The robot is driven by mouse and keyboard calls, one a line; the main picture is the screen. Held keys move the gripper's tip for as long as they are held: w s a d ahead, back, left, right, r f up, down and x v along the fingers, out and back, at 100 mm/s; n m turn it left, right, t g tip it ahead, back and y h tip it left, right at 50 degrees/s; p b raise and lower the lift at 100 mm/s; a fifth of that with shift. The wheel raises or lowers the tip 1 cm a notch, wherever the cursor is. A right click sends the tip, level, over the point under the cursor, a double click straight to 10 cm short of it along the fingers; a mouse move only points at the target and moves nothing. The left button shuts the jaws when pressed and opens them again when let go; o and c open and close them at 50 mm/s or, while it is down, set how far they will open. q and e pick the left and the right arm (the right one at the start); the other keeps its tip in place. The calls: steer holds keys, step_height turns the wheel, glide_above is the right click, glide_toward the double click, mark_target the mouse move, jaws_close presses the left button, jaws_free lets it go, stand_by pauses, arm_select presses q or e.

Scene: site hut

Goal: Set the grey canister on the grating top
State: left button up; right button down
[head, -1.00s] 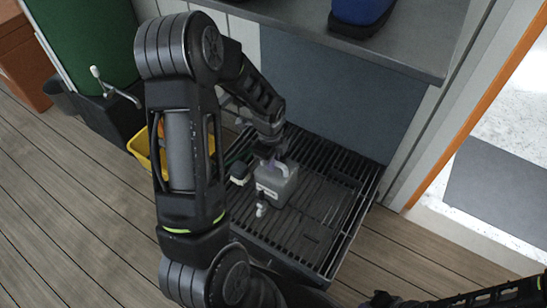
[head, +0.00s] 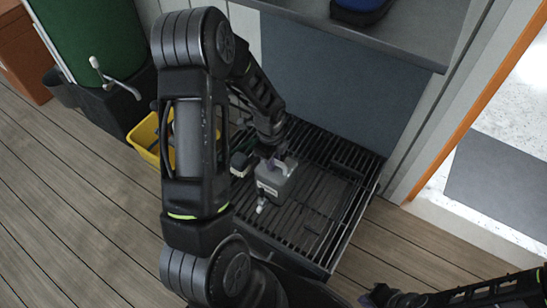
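The grey canister (head: 274,183), a small boxy can with a handle and a pale label, is over the black slatted grating top (head: 318,205). I cannot tell whether its base touches the slats. My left gripper (head: 277,160) is at the canister's handle, reaching down from behind it; its fingers are small and partly hidden, so their closure is unclear. My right gripper (head: 372,296) is low at the bottom right, away from the grating; its finger opening does not show clearly.
A small white-tipped item (head: 261,205) is in front of the canister, and a dark green item (head: 240,164) is to its left. A yellow bin (head: 147,138) stands left of the grating. A grey counter (head: 390,35) overhangs behind. The grating's right part is clear.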

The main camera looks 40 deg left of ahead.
arm_select(q)
steer(key=shift+o, duration=1)
steer(key=shift+w, duration=0.15)
steer(key=shift+r, duration=0.1)
steer(key=shift+r, duration=0.45)
step_height(320, 180, up, 11)
steer(key=s+p, duration=0.1)
steer(key=p, duration=0.1)
steer(key=shift+p, duration=0.4)
steer(key=shift+s, duration=0.1)
